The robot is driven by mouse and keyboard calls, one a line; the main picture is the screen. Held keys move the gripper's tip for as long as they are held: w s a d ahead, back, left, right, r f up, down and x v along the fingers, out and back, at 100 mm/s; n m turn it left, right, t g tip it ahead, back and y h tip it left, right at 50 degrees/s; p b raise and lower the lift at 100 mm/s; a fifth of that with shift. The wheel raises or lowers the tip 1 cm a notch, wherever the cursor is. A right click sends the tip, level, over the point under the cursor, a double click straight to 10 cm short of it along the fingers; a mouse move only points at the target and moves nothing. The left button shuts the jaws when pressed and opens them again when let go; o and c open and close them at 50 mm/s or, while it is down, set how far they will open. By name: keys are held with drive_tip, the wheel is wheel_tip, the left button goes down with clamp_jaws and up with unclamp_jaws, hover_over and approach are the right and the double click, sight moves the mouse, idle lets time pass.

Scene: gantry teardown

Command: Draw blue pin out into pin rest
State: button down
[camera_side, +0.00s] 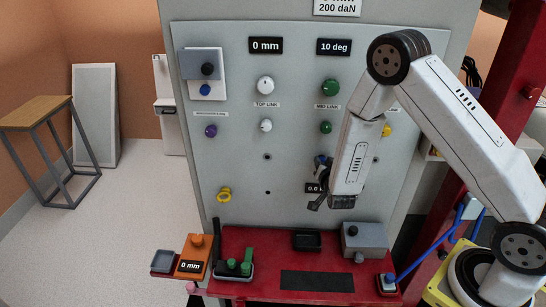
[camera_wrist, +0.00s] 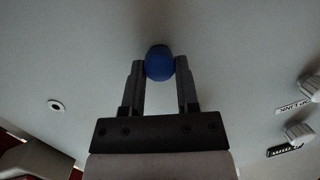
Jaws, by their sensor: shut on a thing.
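The blue pin's round head (camera_wrist: 159,63) sits between the two fingertips of my gripper (camera_wrist: 160,70) in the wrist view, with a finger against each side. My gripper (camera_side: 322,171) is shut on it in front of the grey panel, right of centre in the side view. The pin's shaft is hidden behind its head, so I cannot tell how far it sits in the panel. I cannot tell for certain which fixture is the pin rest. A small black tray (camera_side: 307,241) on the red bench looks empty.
The panel (camera_side: 235,140) carries white, green, purple and yellow knobs. A bare hole (camera_wrist: 56,106) shows in the wrist view.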

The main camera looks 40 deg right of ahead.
drive_tip(key=s+a, duration=0.5)
drive_tip(key=shift+s+a, duration=0.15)
drive_tip(key=shift+a, duration=0.05)
idle(1.0)
idle(0.4)
drive_tip(key=w+a+f+m, duration=0.2)
drive_tip(key=w+a+f, duration=0.3)
drive_tip(key=a+f, duration=0.1)
drive_tip(key=w+a+f+m+t, duration=0.1)
drive_tip(key=w+a+f+m, duration=0.2)
drive_tip(key=f, duration=0.6)
drive_tip(key=w+a, duration=0.2)
drive_tip(key=a, duration=0.1)
drive_tip(key=shift+a, duration=0.2)
drive_tip(key=shift+d, duration=0.1)
drive_tip(key=shift+d+r+x, duration=0.2)
drive_tip(key=shift+x, duration=1.1)
drive_tip(key=shift+d+r+x, duration=0.15)
drive_tip(key=shift+x, duration=1.2)
drive_tip(key=shift+w+d, duration=0.6)
drive_tip(key=shift+d, duration=0.15)
